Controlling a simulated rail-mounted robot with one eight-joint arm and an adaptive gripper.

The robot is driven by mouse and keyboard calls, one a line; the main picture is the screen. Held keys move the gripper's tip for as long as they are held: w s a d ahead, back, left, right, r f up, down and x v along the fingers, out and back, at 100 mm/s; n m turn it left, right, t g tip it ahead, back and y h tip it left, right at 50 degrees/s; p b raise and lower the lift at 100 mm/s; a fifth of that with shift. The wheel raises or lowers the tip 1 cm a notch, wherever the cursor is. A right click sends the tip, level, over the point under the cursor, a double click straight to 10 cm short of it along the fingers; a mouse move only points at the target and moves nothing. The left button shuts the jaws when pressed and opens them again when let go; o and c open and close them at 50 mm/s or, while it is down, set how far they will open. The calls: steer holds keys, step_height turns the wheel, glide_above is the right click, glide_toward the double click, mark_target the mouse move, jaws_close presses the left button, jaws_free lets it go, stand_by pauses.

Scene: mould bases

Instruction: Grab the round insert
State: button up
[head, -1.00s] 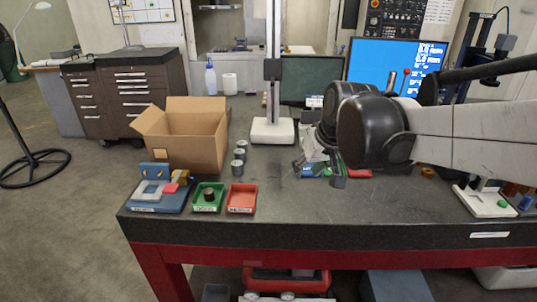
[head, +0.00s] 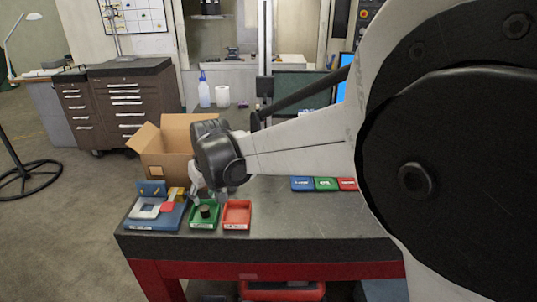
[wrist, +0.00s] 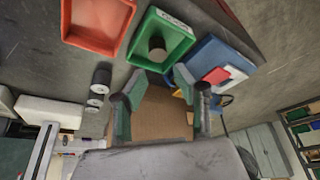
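A dark round insert (head: 206,211) stands in the green tray (head: 205,224) near the table's front left. In the wrist view the insert (wrist: 157,47) shows its round top inside the green tray (wrist: 178,39), beyond my fingertips. My gripper (wrist: 155,86) is open, its two fingers spread and nothing between them. In the head view my gripper (head: 207,192) hangs just behind and above the green tray, partly hidden by my wrist. Grey cylinders (wrist: 100,77) stand on the table beside the gripper in the wrist view; my arm hides them in the head view.
A red tray (head: 237,224) sits right of the green one. A blue base (head: 168,222) with a white square frame and a red block lies left. An open cardboard box (head: 160,150) stands behind. Small blue, green and red labelled pieces (head: 326,184) lie right.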

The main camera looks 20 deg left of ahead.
mark_target(204, 208)
steer(key=x, duration=0.3)
steer(key=shift+w+f, duration=0.15)
steer(key=shift+w, duration=0.05)
steer(key=shift+p+x, duration=0.45)
steer(key=shift+x, duration=2.15)
steer(key=shift+s+d+f, duration=0.1)
steer(key=shift+s+d, duration=0.05)
steer(key=shift+d, duration=0.05)
jaws_close()
